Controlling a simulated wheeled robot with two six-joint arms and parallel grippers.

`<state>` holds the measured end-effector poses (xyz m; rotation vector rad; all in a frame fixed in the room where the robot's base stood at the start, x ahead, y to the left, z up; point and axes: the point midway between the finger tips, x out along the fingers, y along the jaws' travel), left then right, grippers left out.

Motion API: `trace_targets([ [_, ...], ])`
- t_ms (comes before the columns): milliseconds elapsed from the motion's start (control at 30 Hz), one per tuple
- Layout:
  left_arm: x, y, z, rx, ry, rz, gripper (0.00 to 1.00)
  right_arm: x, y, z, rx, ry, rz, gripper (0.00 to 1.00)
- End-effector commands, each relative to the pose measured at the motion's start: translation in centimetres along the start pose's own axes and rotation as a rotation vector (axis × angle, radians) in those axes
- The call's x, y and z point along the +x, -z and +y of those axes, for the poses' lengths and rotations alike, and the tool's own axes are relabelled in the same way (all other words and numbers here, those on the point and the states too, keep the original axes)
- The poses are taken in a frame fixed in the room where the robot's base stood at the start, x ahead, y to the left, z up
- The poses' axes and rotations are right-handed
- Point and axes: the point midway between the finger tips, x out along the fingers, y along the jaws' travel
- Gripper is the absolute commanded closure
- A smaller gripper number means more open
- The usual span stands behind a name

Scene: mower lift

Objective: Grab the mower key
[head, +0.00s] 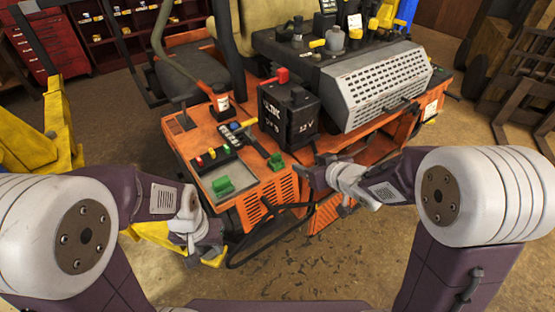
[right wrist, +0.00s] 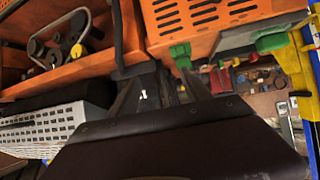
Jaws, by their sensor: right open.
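The orange mower (head: 185,140) fills the middle of the head view. A green piece (head: 276,161) stands at the right of its control panel. A second green piece (head: 222,185) lies in the grey tray (head: 235,175) at the panel's front. I cannot tell for sure which is the key. My right gripper (head: 318,178) is open and empty, just right of and below the first green piece. In the right wrist view, that green piece (right wrist: 181,54) is just beyond the fingers (right wrist: 162,88). My left gripper (head: 205,248) hangs low in front of the mower; its fingers are unclear.
A black 12 V battery (head: 290,115) stands behind the panel, with a perforated metal guard (head: 375,85) to its right. A black cable (head: 265,240) loops down the mower's front. A yellow lift frame (head: 62,130) stands left. Floor in front is open.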

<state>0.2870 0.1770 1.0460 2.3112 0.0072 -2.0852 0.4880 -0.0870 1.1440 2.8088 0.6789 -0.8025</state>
Motion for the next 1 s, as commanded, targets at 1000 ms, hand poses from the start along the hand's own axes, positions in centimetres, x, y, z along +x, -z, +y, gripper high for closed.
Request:
trace_targets([
  [1000,-0.6,0.1,0.0,0.000,0.000,0.000,0.64,10.1,1.8,-4.7,-0.065,0.138,0.060,0.44],
])
